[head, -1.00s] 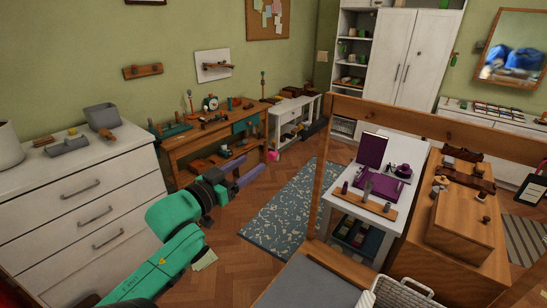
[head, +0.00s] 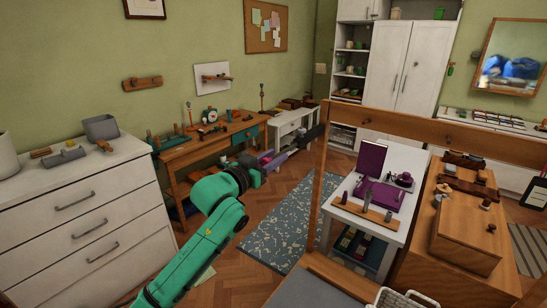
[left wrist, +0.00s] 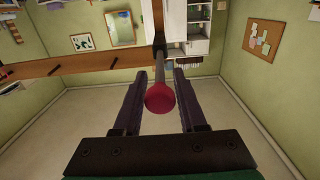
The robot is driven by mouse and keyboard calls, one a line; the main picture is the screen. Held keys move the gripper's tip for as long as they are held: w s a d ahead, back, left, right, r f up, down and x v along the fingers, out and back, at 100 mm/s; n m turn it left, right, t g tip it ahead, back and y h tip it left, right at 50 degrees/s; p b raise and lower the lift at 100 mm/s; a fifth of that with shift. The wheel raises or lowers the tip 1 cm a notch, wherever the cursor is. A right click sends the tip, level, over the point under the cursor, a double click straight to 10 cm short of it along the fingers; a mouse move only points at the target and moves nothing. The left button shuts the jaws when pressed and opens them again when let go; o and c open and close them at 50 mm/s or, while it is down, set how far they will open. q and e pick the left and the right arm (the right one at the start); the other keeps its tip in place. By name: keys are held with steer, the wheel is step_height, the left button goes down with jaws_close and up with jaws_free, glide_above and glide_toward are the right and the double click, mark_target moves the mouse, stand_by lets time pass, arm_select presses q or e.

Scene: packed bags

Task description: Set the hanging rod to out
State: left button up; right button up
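A hanging rod (left wrist: 160,62) shows in the left wrist view as a grey bar with a round pinkish-red knob (left wrist: 160,98) at its near end. My left gripper (left wrist: 161,78) has its two purple fingers apart, one on each side of the knob, with a narrow gap at each side. In the head view my left gripper (head: 277,159) reaches out in front of the low white table, at the end of the green arm. There the rod is small and partly covered by the gripper. My right gripper is not in view.
A wooden frame (head: 422,130) stands close on the right; its beam (left wrist: 75,66) also crosses the left wrist view. A white dresser (head: 85,215) is at left, a wooden desk (head: 195,150) behind the arm. Floor around the patterned rug (head: 275,240) is clear.

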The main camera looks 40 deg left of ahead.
arm_select(q)
jaws_close()
stand_by(1.2)
